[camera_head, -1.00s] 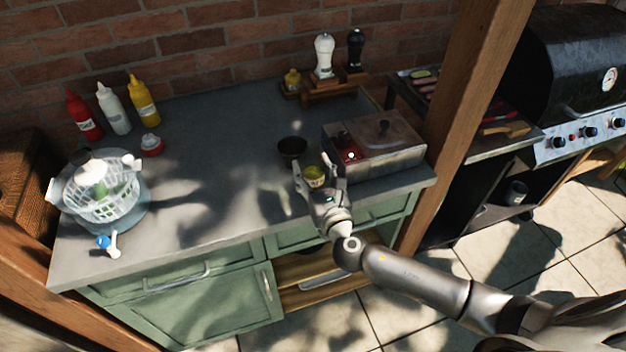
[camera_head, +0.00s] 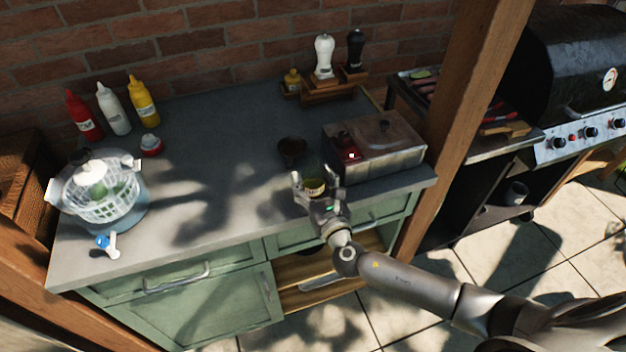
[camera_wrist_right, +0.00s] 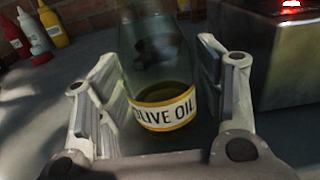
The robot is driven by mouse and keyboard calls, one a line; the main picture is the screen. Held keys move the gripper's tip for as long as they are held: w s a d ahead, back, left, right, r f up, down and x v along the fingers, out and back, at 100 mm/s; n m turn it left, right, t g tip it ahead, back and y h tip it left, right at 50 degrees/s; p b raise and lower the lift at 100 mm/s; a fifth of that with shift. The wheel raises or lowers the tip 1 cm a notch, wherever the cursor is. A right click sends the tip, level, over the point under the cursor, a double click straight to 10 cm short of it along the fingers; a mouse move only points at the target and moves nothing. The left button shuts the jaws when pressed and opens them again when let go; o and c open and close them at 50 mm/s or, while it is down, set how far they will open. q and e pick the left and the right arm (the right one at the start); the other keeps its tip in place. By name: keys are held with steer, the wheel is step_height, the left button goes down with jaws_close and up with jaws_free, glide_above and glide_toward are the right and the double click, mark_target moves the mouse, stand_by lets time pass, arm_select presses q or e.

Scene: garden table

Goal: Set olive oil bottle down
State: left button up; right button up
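In the right wrist view the bottle (camera_wrist_right: 165,100) is clear glass with a yellow-edged "OLIVE OIL" label. It looks upright and appears to stand on the counter, though its base contact is hard to make out. My right gripper (camera_head: 315,176) is around the bottle, one finger on each side. In the wrist view the fingers (camera_wrist_right: 162,95) look spread, with narrow gaps beside the glass. My left gripper is not in view.
A salad spinner (camera_head: 100,195) and sauce bottles (camera_head: 115,110) are at left. Mills on a wooden rack (camera_head: 332,90) stand at the back. The counter's middle is clear.

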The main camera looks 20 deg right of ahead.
steer(key=shift+o, duration=0.2)
steer(key=shift+r, duration=0.2)
steer(key=s+b, duration=0.2)
steer(key=s, duration=1)
steer(key=shift+d, duration=0.2)
steer(key=shift+f, duration=0.15)
